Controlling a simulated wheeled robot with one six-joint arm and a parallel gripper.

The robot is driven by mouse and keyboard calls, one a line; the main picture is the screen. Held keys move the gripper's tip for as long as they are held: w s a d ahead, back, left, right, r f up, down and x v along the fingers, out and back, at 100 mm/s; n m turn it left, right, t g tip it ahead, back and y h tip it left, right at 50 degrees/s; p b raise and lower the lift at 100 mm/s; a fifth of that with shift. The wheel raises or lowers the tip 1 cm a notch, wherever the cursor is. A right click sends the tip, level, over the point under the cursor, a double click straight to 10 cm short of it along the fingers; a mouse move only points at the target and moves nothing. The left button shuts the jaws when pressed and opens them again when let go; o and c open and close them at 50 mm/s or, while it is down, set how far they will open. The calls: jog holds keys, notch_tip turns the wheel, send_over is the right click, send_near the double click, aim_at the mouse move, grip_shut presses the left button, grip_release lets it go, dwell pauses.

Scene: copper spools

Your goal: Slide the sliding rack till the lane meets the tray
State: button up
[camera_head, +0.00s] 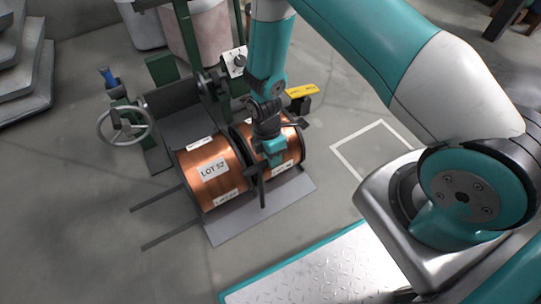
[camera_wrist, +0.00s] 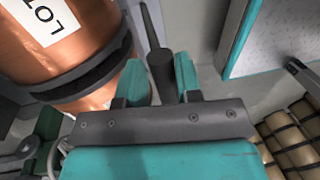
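Two copper spools sit side by side on a grey base plate (camera_head: 239,226), which I take as the sliding rack. The left spool (camera_head: 193,160) bears a LOT 52 label; the right spool (camera_head: 291,137) is partly behind my arm. A dark grey tray-like surface (camera_head: 188,124) lies behind the left spool; I cannot tell how it lines up with the lane. My gripper (camera_head: 265,160) is at the front of the spools, above an upright dark handle (camera_head: 262,187). In the wrist view, the handle (camera_wrist: 160,68) lies between my gripper's fingers (camera_wrist: 158,72); firm contact is unclear.
Two dark rails (camera_head: 158,197) extend left from the plate across the floor. A handwheel (camera_head: 124,126) stands at left and a yellow bar (camera_head: 301,90) behind. A teal-edged metal platform (camera_head: 315,275) lies in front. Floor left of the rails is clear.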

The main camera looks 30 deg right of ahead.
jog(key=shift+o, duration=1.3)
jog(key=shift+s, duration=0.1)
jog(key=w+r+p, duration=0.3)
jog(key=r+p, duration=0.3)
jog(key=r, duration=1.1)
jog(key=shift+w, duration=0.2)
jog(key=shift+a, duration=0.1)
jog(key=s+a+r+m+t+y, duration=0.1)
jog(key=s+a+r+m, duration=0.15)
jog(key=r, duration=0.65)
jog(key=s+a+r+m+y, duration=0.1)
jog(key=s+a+r+m, duration=0.2)
jog(key=r, duration=0.6)
jog(key=s+r+m+t+y, duration=0.15)
jog(key=s+r+m, duration=0.45)
jog(key=s+r, duration=0.6)
notch_tip(320, 180, up, 31)
jog(key=s+p, duration=0.2)
jog(key=p, duration=3)
jog(key=shift+y+p, duration=0.35)
jog(key=shift+y, duration=0.1)
